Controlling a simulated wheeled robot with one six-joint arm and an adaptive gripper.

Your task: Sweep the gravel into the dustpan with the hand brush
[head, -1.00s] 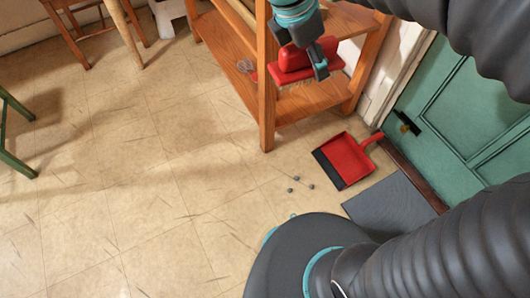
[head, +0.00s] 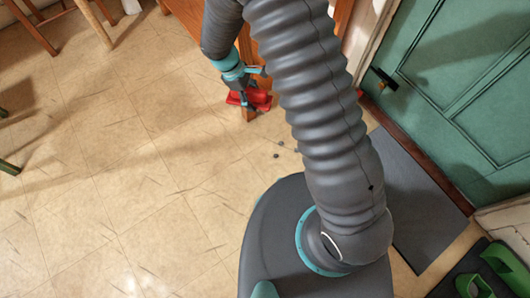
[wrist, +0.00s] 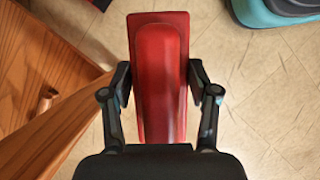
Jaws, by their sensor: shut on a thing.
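My gripper (head: 250,84) is shut on the red hand brush (wrist: 160,50), its fingers on both sides of the brush's red body. In the head view the brush (head: 262,101) is held beside the wooden shelf's leg, above the floor. In the wrist view its bristles are hidden beneath it. Small grey gravel bits (head: 276,156) lie on the tiled floor, below and to the right of the brush in the head view; more may be behind my arm. My arm hides almost all of the dustpan; only a red bit, likely its handle end (head: 360,93), shows near the door.
The wooden shelf (wrist: 45,85) stands close to the left of the brush in the wrist view. A green door (head: 455,75) and grey mat (head: 410,190) are at right. Green footwear (head: 505,265) sits at lower right.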

